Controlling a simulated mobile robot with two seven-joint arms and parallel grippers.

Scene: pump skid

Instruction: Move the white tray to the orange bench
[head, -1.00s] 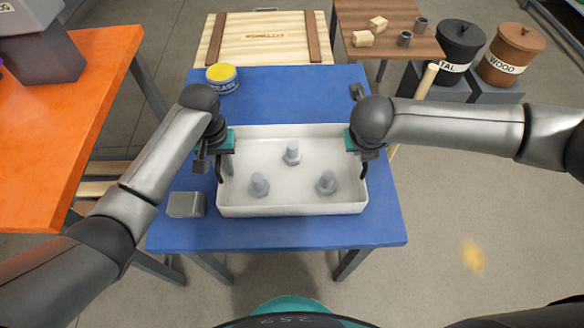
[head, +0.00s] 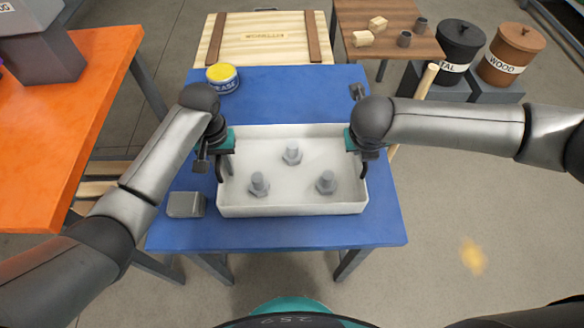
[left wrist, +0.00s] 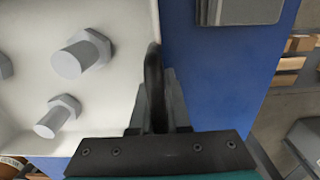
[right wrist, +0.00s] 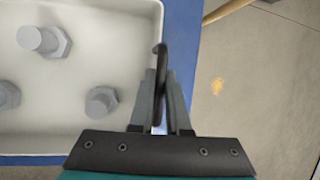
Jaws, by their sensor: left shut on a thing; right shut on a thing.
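The white tray (head: 292,208) sits on the blue table (head: 300,235) and holds several things, all grey bolts, of which three show, such as the back one (head: 292,154). My left gripper (head: 219,172) is shut on the tray's left handle, a dark loop that also shows in the left wrist view (left wrist: 153,85). My right gripper (head: 364,168) is shut on the right handle, which shows in the right wrist view (right wrist: 160,75). The orange bench (head: 75,100) stands to the left of the blue table. Whether the tray touches the table cannot be told.
A grey block (head: 186,204) lies left of the tray and a grease tin (head: 222,79) behind it. A grey machine (head: 40,50) stands on the bench's far end. A wooden crate (head: 265,40) is behind the table. The bench's near part is clear.

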